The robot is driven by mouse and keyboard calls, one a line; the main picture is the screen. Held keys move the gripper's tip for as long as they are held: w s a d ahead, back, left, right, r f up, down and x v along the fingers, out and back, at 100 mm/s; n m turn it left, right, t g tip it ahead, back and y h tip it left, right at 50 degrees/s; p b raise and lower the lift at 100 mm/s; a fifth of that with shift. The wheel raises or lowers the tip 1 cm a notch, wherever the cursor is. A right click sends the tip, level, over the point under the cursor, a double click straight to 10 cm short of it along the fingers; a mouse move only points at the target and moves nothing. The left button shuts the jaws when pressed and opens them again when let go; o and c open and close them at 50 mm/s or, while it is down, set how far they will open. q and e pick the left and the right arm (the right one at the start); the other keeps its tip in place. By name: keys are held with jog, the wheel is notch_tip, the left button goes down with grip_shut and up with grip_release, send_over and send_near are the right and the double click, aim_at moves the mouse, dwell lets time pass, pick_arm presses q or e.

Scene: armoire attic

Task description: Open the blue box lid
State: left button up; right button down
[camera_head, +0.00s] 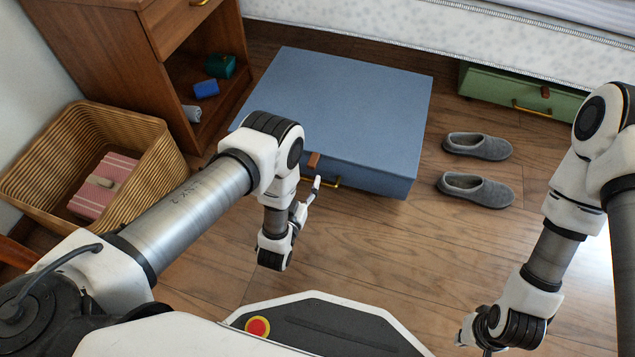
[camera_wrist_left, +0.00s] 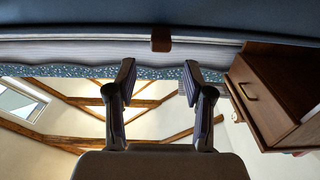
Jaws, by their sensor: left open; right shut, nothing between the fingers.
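The blue box (camera_head: 350,100) lies flat on the wooden floor with its lid down. A brown tab (camera_head: 314,160) and a brass handle (camera_head: 335,182) are on its near side. My left gripper (camera_head: 309,196) is open and empty, low at the near side of the box, close to the tab and handle. In the left wrist view, the two spread fingers (camera_wrist_left: 157,82) point towards the blue lid's edge (camera_wrist_left: 75,27), with the tab (camera_wrist_left: 161,38) roughly between them, a little beyond the fingertips. My right gripper (camera_head: 468,335) is shut and empty, low at the right, away from the box.
Grey slippers (camera_head: 476,146) lie right of the box. A green box (camera_head: 522,92) sits under the bed (camera_head: 440,35). A wooden nightstand (camera_head: 110,50) and a wicker basket (camera_head: 150,135) stand at the left. Floor in front of the box is clear.

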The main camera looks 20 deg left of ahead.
aim_at(310, 167)
pick_arm(q)
jog(key=w+b, duration=0.1)
jog(key=w, duration=0.1)
jog(key=w+b, duration=0.1)
jog(key=w, duration=0.1)
jog(key=w+f+b, duration=0.1)
jog(key=w, duration=0.1)
jog(key=shift+w+d+b, duration=0.1)
jog(key=shift+w+b, duration=0.25)
jog(key=shift+b, duration=0.05)
jog(key=shift+w+r, duration=0.2)
jog(key=shift+w, duration=0.25)
jog(key=shift+c, duration=0.3)
grip_shut()
